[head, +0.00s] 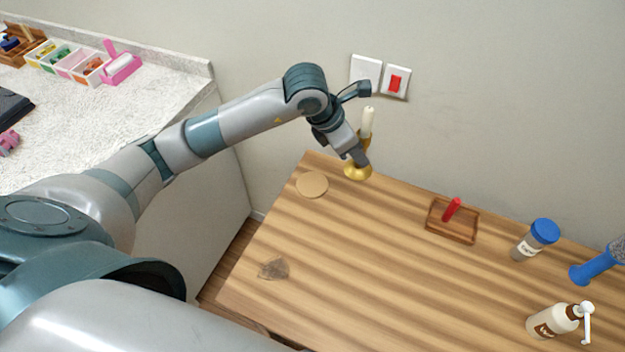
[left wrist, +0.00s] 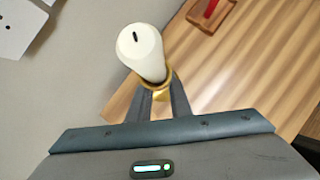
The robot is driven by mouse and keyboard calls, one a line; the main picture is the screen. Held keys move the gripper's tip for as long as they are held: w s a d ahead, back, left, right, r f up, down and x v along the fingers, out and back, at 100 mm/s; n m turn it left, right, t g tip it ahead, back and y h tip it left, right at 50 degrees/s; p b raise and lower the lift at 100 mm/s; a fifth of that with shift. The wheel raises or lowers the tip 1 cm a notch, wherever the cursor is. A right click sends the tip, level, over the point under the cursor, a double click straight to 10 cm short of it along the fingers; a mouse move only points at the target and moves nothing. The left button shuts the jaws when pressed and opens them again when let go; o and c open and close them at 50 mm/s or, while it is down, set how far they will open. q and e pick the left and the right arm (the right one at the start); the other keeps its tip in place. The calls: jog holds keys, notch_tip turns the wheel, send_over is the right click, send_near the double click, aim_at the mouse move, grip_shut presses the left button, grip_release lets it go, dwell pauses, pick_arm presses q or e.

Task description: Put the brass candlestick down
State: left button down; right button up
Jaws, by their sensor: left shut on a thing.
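The brass candlestick (head: 357,172) with a white candle (head: 367,122) in it is near the back left corner of the wooden table (head: 350,255). My left gripper (head: 358,156) is shut on the candlestick's stem. In the left wrist view the candle (left wrist: 143,52) rises toward the camera, with the brass rim (left wrist: 169,80) between the fingers. The candlestick looks roughly upright. I cannot tell whether its base touches the table. The fingers and candle hide part of the stem. My right gripper is not in view.
A round tan disc (head: 312,184) lies left of the candlestick. A wooden tray with a red post (head: 452,210), a blue-lidded jar (head: 535,240), a blue-handled item (head: 598,264) and a pump bottle (head: 556,320) stand to the right. A dark patch (head: 274,268) lies front left. The table's middle is clear.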

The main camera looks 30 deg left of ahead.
pick_arm(q)
jog(key=s+a+f+p, duration=0.1)
jog(key=a+f+p, duration=0.3)
jog(key=a+f, duration=0.3)
jog(key=a, duration=0.4)
jog(key=shift+s+a+p, duration=0.3)
jog(key=shift+s+p, duration=0.05)
jog(key=shift+s, duration=0.05)
notch_tip(320, 180, down, 3)
jog(key=shift+f+p, duration=0.2)
jog(key=shift+p, duration=0.85)
jog(key=shift+f, duration=0.25)
